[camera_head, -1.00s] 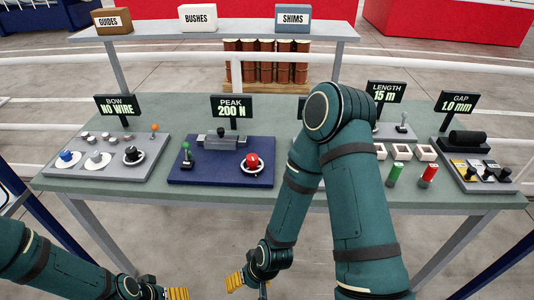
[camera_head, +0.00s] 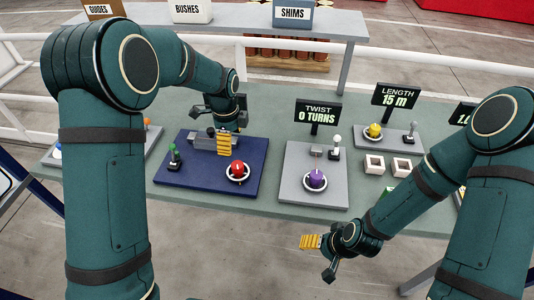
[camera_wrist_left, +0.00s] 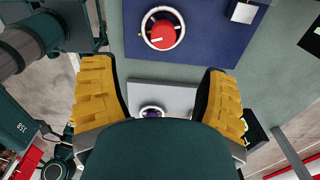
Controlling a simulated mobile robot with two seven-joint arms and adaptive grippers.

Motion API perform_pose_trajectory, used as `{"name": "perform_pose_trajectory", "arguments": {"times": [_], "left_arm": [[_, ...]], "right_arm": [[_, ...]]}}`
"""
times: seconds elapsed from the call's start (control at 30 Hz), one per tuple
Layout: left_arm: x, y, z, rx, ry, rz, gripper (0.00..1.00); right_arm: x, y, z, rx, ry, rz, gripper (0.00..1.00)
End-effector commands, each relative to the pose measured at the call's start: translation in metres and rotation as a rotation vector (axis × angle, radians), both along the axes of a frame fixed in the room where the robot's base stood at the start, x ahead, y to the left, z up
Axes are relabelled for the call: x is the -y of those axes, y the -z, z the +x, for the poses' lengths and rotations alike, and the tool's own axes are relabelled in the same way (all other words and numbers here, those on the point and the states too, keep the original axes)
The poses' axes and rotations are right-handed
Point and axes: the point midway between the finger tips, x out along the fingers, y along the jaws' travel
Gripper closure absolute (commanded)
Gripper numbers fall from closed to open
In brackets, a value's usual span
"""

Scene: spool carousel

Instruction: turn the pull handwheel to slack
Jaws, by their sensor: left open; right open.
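The red handwheel (camera_head: 237,170) sits in a pale ring on the front right of the blue board (camera_head: 180,182). In the left wrist view the red handwheel (camera_wrist_left: 162,30) shows a white pointer mark and lies beyond the fingertips. My left gripper (camera_head: 214,136) is open and empty above the back of the blue board, behind the wheel in the head view and not touching it. Its yellow-padded fingers (camera_wrist_left: 160,72) are spread wide in the wrist view. My right gripper (camera_head: 318,257) is open and empty in front of the table edge. The board's sign is hidden behind my left arm.
A green-topped lever (camera_head: 174,157) stands left of the wheel, and a grey block (camera_head: 204,141) is behind it. A grey board (camera_head: 300,187) with a purple knob (camera_head: 315,180) lies to the right, under a "TWIST 0 TURNS" sign (camera_head: 317,112). A white rail crosses behind the table.

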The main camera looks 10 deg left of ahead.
Motion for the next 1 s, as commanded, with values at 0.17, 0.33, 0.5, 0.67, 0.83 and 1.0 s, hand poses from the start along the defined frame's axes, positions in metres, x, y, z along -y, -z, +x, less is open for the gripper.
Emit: {"name": "perform_pose_trajectory", "arguments": {"times": [0.17, 0.33, 0.5, 0.67, 0.83, 1.0], "left_arm": [[-0.003, -0.01, 0.003, -0.006, 0.05, 0.016, 0.25], [-0.003, 0.011, 0.003, -0.008, 0.05, 0.015, 0.25], [-0.003, 0.045, 0.002, -0.011, 0.049, 0.016, 0.25], [-0.003, 0.076, 0.002, -0.01, 0.049, 0.016, 0.25], [-0.003, 0.104, 0.002, -0.008, 0.048, 0.015, 0.25], [-0.003, 0.12, 0.003, -0.005, 0.048, 0.015, 0.25]], "right_arm": [[-0.001, -0.003, 0.0, 0.0, -0.002, 0.001, 0.25], [-0.001, -0.003, 0.0, 0.0, -0.002, 0.002, 0.25], [-0.001, -0.004, 0.0, 0.001, -0.002, 0.001, 0.25], [0.0, -0.005, 0.0, 0.001, -0.001, 0.001, 0.25], [0.0, -0.006, 0.0, 0.001, -0.002, 0.001, 0.25], [0.0, -0.006, 0.0, 0.001, -0.002, 0.001, 0.25]]}}
